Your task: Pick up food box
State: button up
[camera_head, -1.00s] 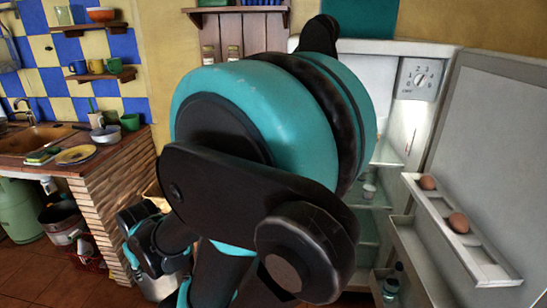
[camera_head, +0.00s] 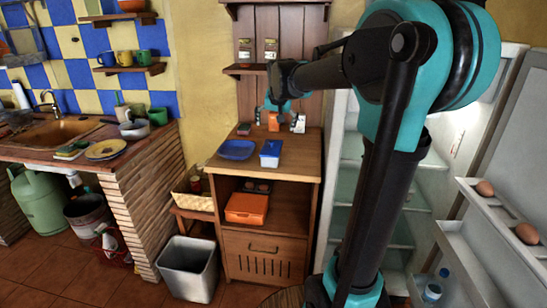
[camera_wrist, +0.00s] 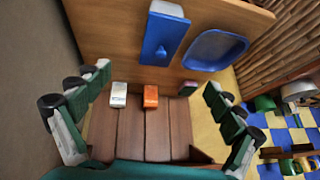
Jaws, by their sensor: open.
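Small upright boxes stand at the back of the wooden cabinet top. One is orange (camera_head: 273,121), one is white (camera_head: 298,123), and a small dark one (camera_head: 244,129) is to their left. The frames do not show which is the food box. My gripper (camera_head: 282,111) is open and empty above the back of the cabinet, near the orange and white boxes. In the wrist view, the orange box (camera_wrist: 150,96) and the white box (camera_wrist: 119,94) appear between the spread fingers, and the dark box (camera_wrist: 188,88) is nearer the right fingers. Contact is not visible.
A blue plate (camera_head: 236,150) and a blue-and-white container (camera_head: 270,153) lie at the cabinet's front. A wooden shelf (camera_head: 245,69) with jars is above. The open fridge (camera_head: 405,190) is close on the right; a metal bin (camera_head: 187,270) stands at lower left.

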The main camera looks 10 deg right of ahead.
aim_at(272, 147)
jog(key=x, duration=1.7)
jog(key=shift+w+a, duration=0.15)
jog(key=shift+c, duration=0.5)
jog(key=c, duration=1.2)
